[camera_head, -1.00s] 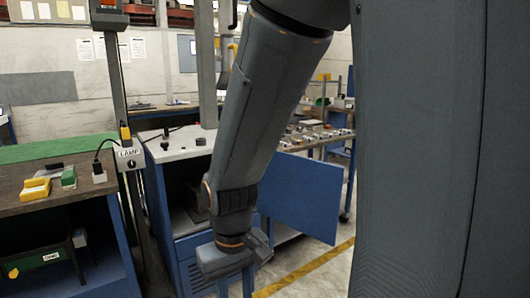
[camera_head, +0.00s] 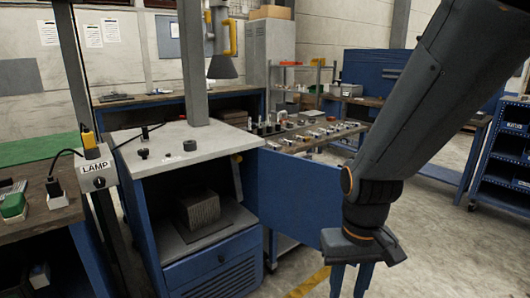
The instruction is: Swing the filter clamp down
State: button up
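I cannot pick out the filter clamp for certain. A dark cone-shaped head (camera_head: 222,67) hangs beside a grey upright post, with a yellow curved handle (camera_head: 231,38) just above it. My gripper (camera_head: 350,282) points down at the lower right, in front of the open blue cabinet door (camera_head: 297,190). Its two blue fingers stand apart with nothing visible between them; the tips are near the bottom edge. It is well away from the cone-shaped head.
A blue cabinet (camera_head: 213,262) with a pale top (camera_head: 163,135) holds a grey ribbed block (camera_head: 200,208). A lamp switch box (camera_head: 97,170) is at left. A bench with small parts (camera_head: 325,133) stands behind. Floor is free at right (camera_head: 435,235).

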aim_at(234, 159)
jog(key=u, duration=0.1)
jog(key=i, duration=0.95)
jog(key=u, duration=0.45)
